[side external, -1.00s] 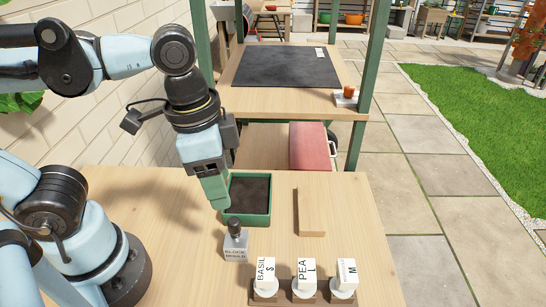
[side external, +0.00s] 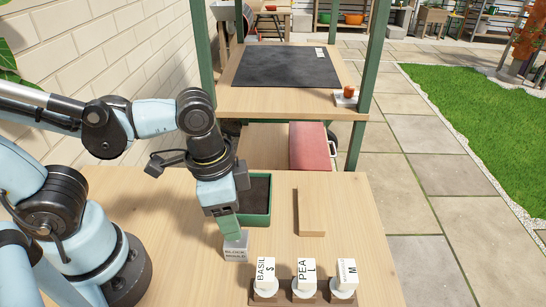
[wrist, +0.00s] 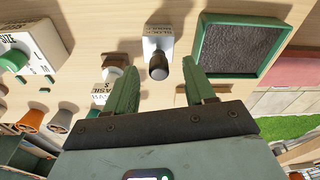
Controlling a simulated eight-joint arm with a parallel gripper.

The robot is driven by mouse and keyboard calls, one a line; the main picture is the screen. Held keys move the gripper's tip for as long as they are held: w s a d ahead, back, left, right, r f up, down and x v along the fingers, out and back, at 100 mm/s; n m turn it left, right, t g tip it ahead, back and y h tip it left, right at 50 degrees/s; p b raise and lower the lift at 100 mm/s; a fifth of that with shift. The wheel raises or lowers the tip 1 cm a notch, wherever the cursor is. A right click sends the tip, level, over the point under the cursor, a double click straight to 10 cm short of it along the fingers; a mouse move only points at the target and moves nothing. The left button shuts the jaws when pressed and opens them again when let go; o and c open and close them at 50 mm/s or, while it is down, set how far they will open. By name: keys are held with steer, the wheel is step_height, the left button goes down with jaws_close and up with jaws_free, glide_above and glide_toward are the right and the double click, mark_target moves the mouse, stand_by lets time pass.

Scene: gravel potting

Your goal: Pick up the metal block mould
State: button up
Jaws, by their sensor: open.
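The metal block mould (side external: 235,251) is a grey, lettered block with a dark knob on top, standing upright on the wooden table. In the wrist view the mould (wrist: 157,30) is ahead of my fingers, and its dark knob (wrist: 158,66) shows between the two fingertips. My gripper (side external: 230,234) has green fingers and points down right above the mould. In the wrist view my gripper (wrist: 161,68) is open, with a finger on either side of the knob. In the side view the fingers hide the knob, and contact cannot be told.
A green tray (side external: 258,221) of dark soil stands just behind the mould. A wooden bar (side external: 311,212) lies to its right. White seed blocks marked BASIL (side external: 265,272), PEA (side external: 306,270) and M (side external: 346,271) stand in wooden holders in front.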

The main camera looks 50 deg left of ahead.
steer(key=shift+w+d+f, duration=0.15)
steer(key=shift+f, duration=0.9)
steer(key=shift+w+d+f, duration=0.1)
steer(key=shift+f, duration=0.9)
jaws_close()
